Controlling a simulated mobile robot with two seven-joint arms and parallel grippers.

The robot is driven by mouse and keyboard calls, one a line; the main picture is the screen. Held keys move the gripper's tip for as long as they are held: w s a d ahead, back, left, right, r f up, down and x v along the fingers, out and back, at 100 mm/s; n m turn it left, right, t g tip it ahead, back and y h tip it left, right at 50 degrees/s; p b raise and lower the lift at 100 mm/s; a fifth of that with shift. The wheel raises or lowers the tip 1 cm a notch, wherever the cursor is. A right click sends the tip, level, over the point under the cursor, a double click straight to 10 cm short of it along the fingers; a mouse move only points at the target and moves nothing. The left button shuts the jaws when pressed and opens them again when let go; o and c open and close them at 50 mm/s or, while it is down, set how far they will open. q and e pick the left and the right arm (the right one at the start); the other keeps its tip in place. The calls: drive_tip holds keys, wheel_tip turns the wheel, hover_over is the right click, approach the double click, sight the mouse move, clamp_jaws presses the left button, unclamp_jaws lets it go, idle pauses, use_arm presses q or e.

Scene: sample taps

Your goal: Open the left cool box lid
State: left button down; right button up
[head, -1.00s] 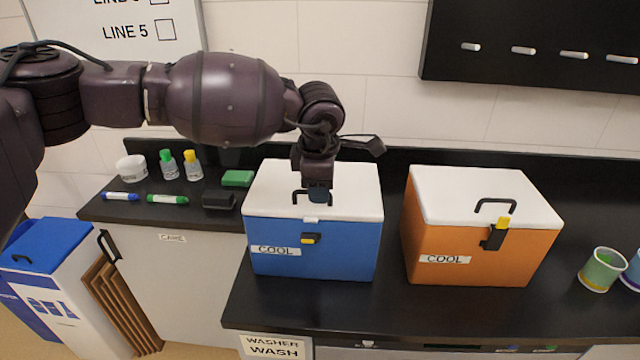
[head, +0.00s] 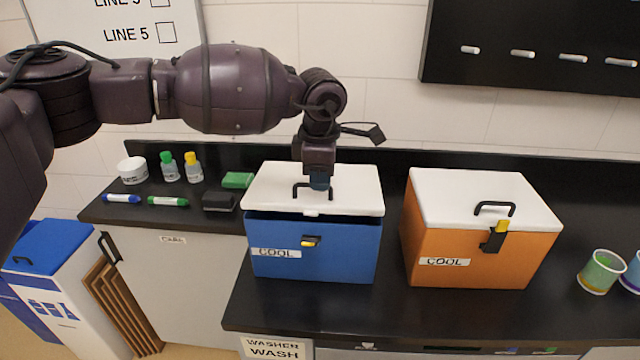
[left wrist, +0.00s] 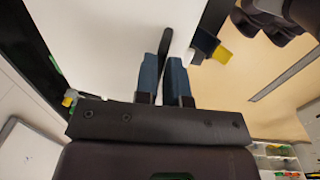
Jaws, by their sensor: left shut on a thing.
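The left cool box (head: 315,248) is blue with a white lid (head: 355,187) and a "COOL" label. Its front edge is raised slightly, with a thin dark gap over the blue wall. The box's black and yellow latch (head: 311,241) juts out from the front, clear of the lid. My left gripper (head: 319,183) is above the lid, shut on its black handle (head: 299,192). In the left wrist view the blue fingers (left wrist: 163,75) close around the dark handle bar, over the white lid. My right gripper is out of view.
An orange cool box (head: 465,255) stands to the right, its lid down and its latch (head: 496,236) upright against the lid. Bottles (head: 194,168), markers (head: 168,201) and a green block (head: 238,180) lie to the left. Cups (head: 601,272) stand at the far right. The wall is behind.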

use_arm(q)
drive_tip(key=w+r, duration=0.6)
drive_tip(key=r, duration=0.1)
drive_tip(key=shift+w, duration=0.25)
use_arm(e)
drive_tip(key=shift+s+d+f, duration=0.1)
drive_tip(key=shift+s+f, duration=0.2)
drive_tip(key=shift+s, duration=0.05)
use_arm(q)
drive_tip(key=shift+r, duration=0.1)
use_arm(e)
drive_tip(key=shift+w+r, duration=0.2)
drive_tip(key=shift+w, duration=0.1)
